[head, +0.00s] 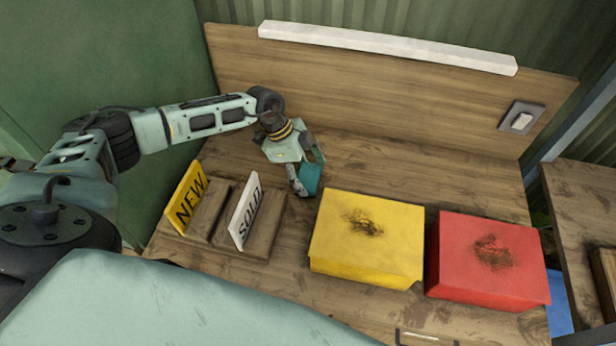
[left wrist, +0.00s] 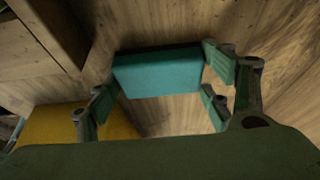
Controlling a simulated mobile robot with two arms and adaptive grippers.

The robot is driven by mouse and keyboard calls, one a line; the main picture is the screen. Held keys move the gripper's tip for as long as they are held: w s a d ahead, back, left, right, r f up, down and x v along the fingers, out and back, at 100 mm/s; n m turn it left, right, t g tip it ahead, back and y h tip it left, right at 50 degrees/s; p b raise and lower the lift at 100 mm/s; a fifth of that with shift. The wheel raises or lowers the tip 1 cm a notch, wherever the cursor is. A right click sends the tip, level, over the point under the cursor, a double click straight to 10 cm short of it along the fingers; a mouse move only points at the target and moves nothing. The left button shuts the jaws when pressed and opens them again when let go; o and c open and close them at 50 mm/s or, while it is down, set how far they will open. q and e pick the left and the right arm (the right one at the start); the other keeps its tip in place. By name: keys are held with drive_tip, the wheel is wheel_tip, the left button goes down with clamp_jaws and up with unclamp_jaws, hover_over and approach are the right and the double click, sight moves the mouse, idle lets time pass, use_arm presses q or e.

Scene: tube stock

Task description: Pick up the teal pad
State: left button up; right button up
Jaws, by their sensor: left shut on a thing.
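The teal pad (head: 311,179) is a small teal block at my left gripper, behind the yellow box on the wooden desk. It also shows in the left wrist view (left wrist: 158,73), between the fingers. My left gripper (head: 307,172) is shut on the teal pad; in the left wrist view its fingers (left wrist: 160,90) stand on either side of it. I cannot tell whether the pad touches the desk. Part of the pad is hidden by the gripper in the head view. My right gripper is not in view.
A yellow box (head: 366,236) and a red box (head: 488,257) stand on the desk (head: 400,165) to the right. A yellow NEW sign (head: 187,198) and a white SOLD sign (head: 244,211) stand on wooden holders to the left. A wooden back panel (head: 380,90) rises behind.

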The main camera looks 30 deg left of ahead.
sight(306, 176)
use_arm(q)
wheel_tip(306, 176, up, 8)
drive_tip(key=p, duration=0.8)
drive_tip(key=shift+f, duration=0.1)
drive_tip(key=shift+r, duration=1.15)
drive_tip(key=o, duration=0.6)
drive_tip(key=c, duration=0.4)
drive_tip(key=shift+c, duration=0.2)
